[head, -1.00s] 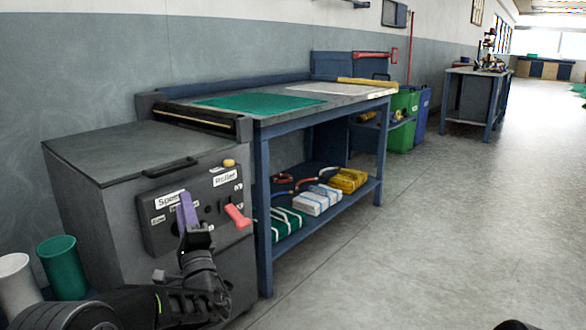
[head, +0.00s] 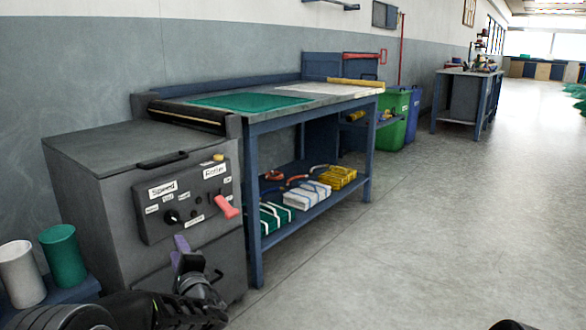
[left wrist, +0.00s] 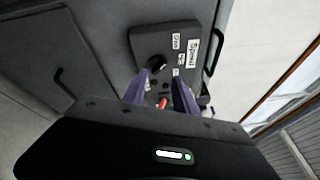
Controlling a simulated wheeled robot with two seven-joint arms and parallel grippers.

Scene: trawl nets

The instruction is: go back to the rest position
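My left gripper (head: 181,246) is low in front of the grey machine (head: 110,150), below its control panel (head: 190,200). In the left wrist view its two purple fingers (left wrist: 160,92) stand apart with a gap between them, and nothing is held. The panel also shows past the fingers in that view (left wrist: 150,42), with a black knob (left wrist: 157,63) and a red lever (left wrist: 163,103). In the head view the black knob (head: 172,217) and the red lever (head: 227,207) are clear of the gripper. My right gripper is not visible; only a small dark part shows at the bottom edge.
A blue workbench (head: 255,200) stands right of the machine, with a green net (head: 250,101) on top and packed nets (head: 307,194) on its shelf. White (head: 20,272) and green (head: 63,255) cylinders stand at lower left. The floor (head: 420,230) at right is open.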

